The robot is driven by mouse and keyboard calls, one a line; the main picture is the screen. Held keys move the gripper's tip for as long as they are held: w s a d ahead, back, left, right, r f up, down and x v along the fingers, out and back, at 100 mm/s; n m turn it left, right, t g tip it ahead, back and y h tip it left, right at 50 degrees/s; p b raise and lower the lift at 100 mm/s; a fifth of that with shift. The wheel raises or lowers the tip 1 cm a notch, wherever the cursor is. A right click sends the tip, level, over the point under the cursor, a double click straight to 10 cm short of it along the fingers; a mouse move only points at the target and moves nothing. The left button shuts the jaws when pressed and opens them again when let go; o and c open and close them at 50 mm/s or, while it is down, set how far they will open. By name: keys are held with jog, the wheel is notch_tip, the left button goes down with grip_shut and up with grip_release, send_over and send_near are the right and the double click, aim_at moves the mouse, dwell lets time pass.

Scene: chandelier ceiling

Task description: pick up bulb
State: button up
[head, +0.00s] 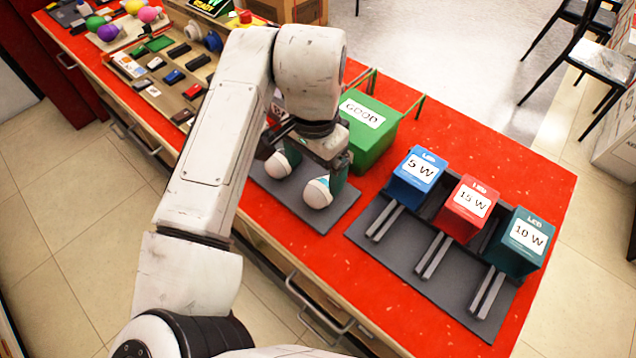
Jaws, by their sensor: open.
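Two white bulbs lie on a dark grey mat (333,213) near the front edge of the red table. One bulb (278,165) is on the left and the other bulb (318,193) is on the right, nearer to me. My gripper (303,166) is open and low over the mat at the bulbs, pointing down. One finger shows just right of the right bulb; the other is partly hidden near the left bulb. I cannot tell whether either finger touches a bulb. My arm hides part of the mat.
A green bin marked GOOD (371,133) stands close behind my gripper. Blue 5 W (413,183), red 15 W (466,212) and teal 10 W (515,246) boxes stand on a grey rack (400,258) to the right. Small parts (174,77) and coloured bulbs (108,31) lie at the far left.

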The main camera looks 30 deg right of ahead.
aim_at(317, 187)
notch_tip(317, 187, down, 7)
jog(key=shift+s+d+f, duration=0.15)
jog(key=shift+f, duration=0.05)
dwell(0.3)
jog(key=c, duration=1.1)
jog(key=shift+r, duration=0.1)
jog(key=shift+c, duration=0.2)
